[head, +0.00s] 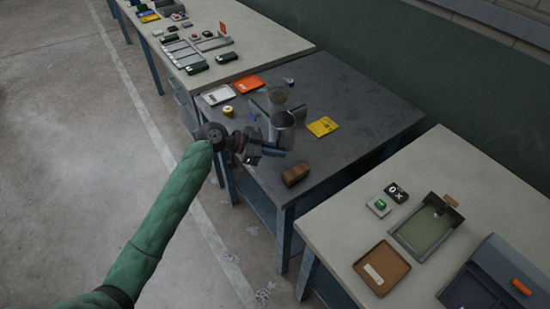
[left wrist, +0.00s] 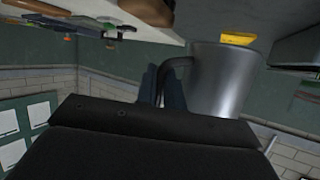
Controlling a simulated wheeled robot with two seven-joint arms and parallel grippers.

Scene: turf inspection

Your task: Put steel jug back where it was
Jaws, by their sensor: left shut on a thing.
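The steel jug (head: 282,131) is a grey metal cylinder over the dark table (head: 345,122) in the head view. My left gripper (head: 262,147) reaches it from the left and is shut on its handle. In the left wrist view the jug (left wrist: 222,80) shows large, with its dark handle between the fingers (left wrist: 162,84). I cannot tell whether the jug's base touches the table. My right gripper is in neither view.
On the dark table are a brown block (head: 296,175), a yellow card (head: 322,127), an orange item (head: 248,85), a white tray (head: 217,94) and a yellow roll (head: 227,112). Light benches adjoin both ends.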

